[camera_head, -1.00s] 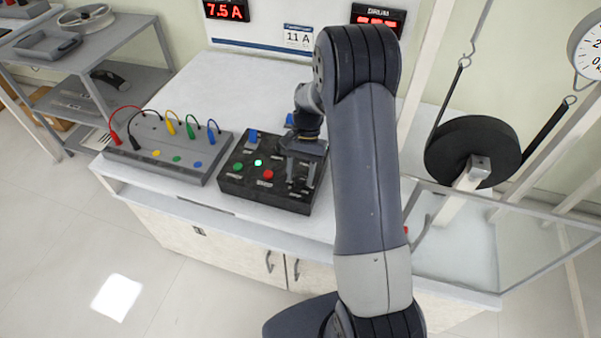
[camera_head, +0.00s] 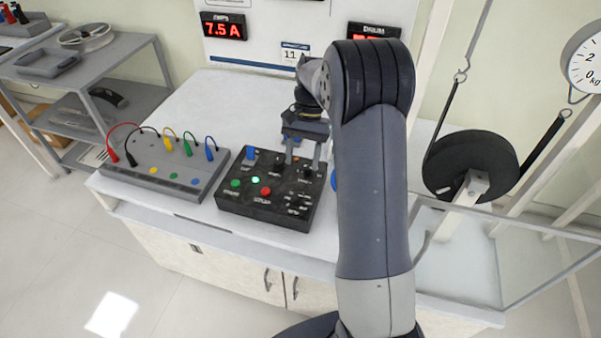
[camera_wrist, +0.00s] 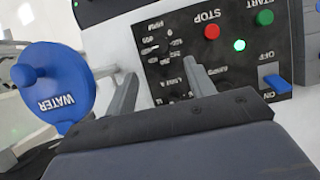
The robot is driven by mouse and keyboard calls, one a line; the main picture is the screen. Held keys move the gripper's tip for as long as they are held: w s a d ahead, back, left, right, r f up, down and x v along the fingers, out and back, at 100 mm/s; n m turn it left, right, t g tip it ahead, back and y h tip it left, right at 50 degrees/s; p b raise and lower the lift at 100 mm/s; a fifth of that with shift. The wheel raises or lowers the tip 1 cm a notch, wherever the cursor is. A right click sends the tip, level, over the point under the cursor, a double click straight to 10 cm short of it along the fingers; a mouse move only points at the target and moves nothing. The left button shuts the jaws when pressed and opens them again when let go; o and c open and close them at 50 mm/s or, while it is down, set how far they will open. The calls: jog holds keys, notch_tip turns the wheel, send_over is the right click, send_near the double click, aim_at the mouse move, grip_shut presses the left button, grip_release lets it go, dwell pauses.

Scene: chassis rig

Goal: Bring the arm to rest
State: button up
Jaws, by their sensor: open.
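My gripper (camera_head: 304,150) is open and empty, above the back edge of the black control box (camera_head: 262,213). In the wrist view its two fingers (camera_wrist: 160,92) stand apart, one over the box and one beside it. The box carries a lit green lamp (camera_head: 255,180), a red STOP button (camera_wrist: 211,31), a green START button (camera_wrist: 264,17) and a blue ON/OFF switch (camera_wrist: 277,84). A blue WATER handle (camera_wrist: 55,88) shows left of the fingers in the wrist view. In the head view my arm hides most of it.
A grey panel with coloured plug leads (camera_head: 165,168) sits left of the box. Red displays (camera_head: 223,26) stand behind; the left reads 7.5 A. A dark drum (camera_head: 470,165) with a belt and a dial scale (camera_head: 584,57) stand right, behind a clear tray wall. A grey shelf is far left.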

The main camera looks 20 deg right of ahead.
aim_at(298, 195)
jog(key=shift+w+d+r, duration=0.1)
jog(key=shift+w+r, duration=0.05)
jog(key=shift+r, duration=0.3)
jog(key=shift+f, duration=0.1)
jog(key=p+x, duration=0.1)
jog(key=x, duration=0.9)
jog(key=shift+s+f, duration=0.2)
jog(key=shift+f, duration=0.05)
jog(key=shift+r, duration=0.1)
